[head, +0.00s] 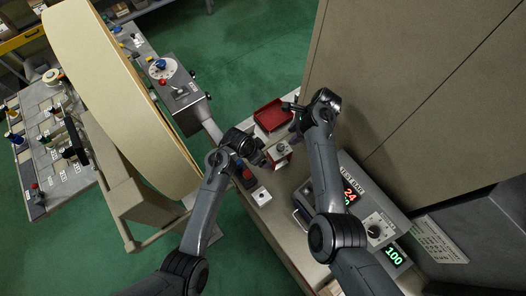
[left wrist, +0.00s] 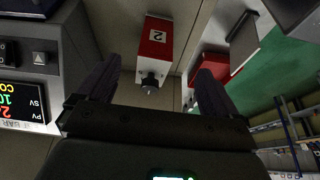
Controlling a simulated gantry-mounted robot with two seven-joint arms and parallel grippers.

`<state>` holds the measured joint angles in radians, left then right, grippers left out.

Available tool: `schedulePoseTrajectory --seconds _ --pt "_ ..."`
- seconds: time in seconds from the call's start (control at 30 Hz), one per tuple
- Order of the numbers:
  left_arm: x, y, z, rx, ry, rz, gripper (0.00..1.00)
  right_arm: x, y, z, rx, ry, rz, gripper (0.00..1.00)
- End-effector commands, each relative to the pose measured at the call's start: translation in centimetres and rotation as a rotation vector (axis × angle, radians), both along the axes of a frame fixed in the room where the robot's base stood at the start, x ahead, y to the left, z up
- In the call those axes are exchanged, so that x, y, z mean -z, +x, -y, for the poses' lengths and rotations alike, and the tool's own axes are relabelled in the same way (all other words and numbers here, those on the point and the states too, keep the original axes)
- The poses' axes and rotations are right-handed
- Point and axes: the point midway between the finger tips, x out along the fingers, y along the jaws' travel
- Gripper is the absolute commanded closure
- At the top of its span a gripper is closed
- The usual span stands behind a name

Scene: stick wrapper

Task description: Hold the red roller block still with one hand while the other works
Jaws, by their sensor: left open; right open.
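My left gripper (left wrist: 158,82) is open and empty. In the head view the left gripper (head: 262,157) is just left of the red and white block (head: 279,151), partly covering it; whether they touch cannot be told. My right gripper (head: 295,107) is open above the bench, behind the block and beside a red tray; its fingers are small and dark.
The red tray (head: 271,115) sits at the bench's far end. A test panel (head: 373,226) with lit displays stands right of my right arm. A tall cabinet (head: 410,80) closes off the right side.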

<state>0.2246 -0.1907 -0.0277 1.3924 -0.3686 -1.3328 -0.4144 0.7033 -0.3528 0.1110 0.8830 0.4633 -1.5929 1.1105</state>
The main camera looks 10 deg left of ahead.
Motion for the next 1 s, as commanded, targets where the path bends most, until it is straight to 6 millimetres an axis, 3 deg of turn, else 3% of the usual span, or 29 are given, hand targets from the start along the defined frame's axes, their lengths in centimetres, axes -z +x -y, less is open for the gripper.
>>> schedulePoseTrajectory --seconds 0.23,0.7,1.0 --pt "0.9 1.1 1.6 0.041 -0.011 0.003 0.06 0.0 0.0 0.0 0.000 0.000 0.000 0.57" --pt "7.0 2.7 3.5 0.038 -0.009 0.001 0.06 0.0 0.0 0.0 0.000 0.000 0.000 0.57" --pt "9.2 3.3 4.2 0.038 -0.011 0.003 0.06 0.0 0.0 0.0 0.000 0.000 0.000 0.57"
